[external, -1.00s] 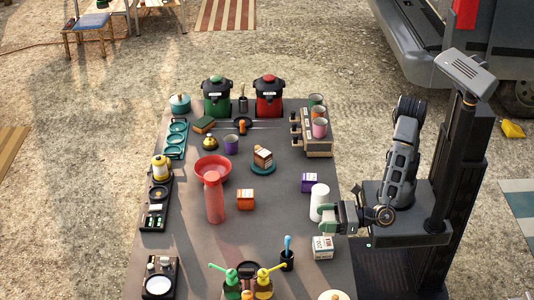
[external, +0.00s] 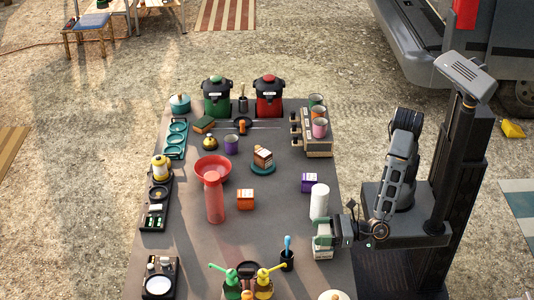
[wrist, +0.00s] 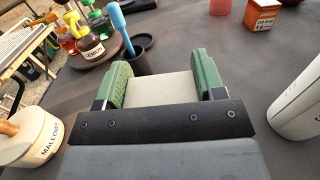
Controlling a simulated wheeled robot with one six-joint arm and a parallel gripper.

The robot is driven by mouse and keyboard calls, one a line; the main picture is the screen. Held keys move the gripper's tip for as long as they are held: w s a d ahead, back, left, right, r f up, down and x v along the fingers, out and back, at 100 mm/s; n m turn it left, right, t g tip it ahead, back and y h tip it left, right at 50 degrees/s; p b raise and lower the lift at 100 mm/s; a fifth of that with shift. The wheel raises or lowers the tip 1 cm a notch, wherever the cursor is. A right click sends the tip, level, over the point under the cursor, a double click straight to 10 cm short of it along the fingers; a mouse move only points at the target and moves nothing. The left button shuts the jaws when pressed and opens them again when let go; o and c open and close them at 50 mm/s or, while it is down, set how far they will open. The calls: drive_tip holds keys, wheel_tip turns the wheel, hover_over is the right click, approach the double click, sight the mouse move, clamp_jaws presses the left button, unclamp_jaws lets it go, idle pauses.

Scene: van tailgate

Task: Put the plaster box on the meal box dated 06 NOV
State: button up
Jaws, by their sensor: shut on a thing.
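My gripper (external: 326,236) is shut on a small white box (external: 323,253), which I take to be the plaster box, at the table's right edge. In the wrist view the pale top of the white box (wrist: 162,90) fills the gap between the green fingers of my gripper (wrist: 163,84). An orange box (external: 245,200) stands mid-table and shows in the wrist view (wrist: 262,16). A purple box (external: 308,182) stands near the right edge. A brown-and-white box (external: 262,158) sits on a teal round stand (external: 263,170). I cannot read the dates on these boxes.
A white cylinder (external: 319,201) stands just behind my gripper. A black cup (external: 287,261) with a blue utensil is to its left. A tall red bottle (external: 214,198) stands left of the orange box. A MALLOWS jar (wrist: 35,137) is near the front. Table between orange and purple boxes is clear.

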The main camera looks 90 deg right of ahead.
drive_tip(key=o, duration=0.9)
drive_tip(key=shift+f, duration=0.1)
drive_tip(key=s, duration=1.2)
drive_tip(key=shift+r, duration=0.2)
